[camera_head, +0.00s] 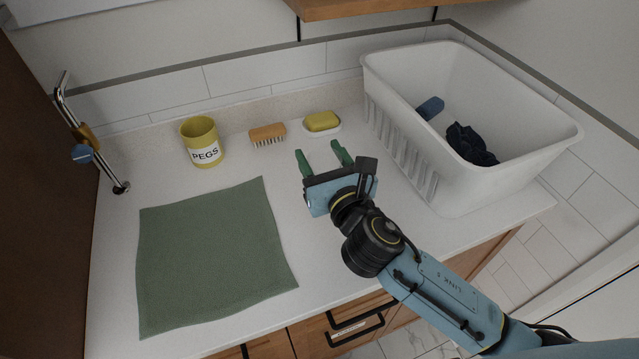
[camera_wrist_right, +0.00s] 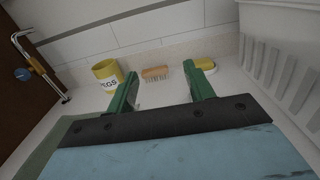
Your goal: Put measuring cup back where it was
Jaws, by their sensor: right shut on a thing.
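My right gripper (camera_head: 323,156) is over the middle of the counter, in front of the brush and the yellow soap. Its two green fingers stand well apart. They also show in the wrist view (camera_wrist_right: 163,84). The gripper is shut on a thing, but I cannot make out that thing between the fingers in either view. I cannot pick out a measuring cup anywhere. My left gripper is not in view.
The white counter (camera_head: 335,235) bears a yellow PEGS pot (camera_head: 201,142), a wooden brush (camera_head: 267,134), yellow soap (camera_head: 322,121) in a dish and a green cloth (camera_head: 212,250). A white basket (camera_head: 448,190) with dark cloth stands right. A chrome tap (camera_head: 88,130) stands left.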

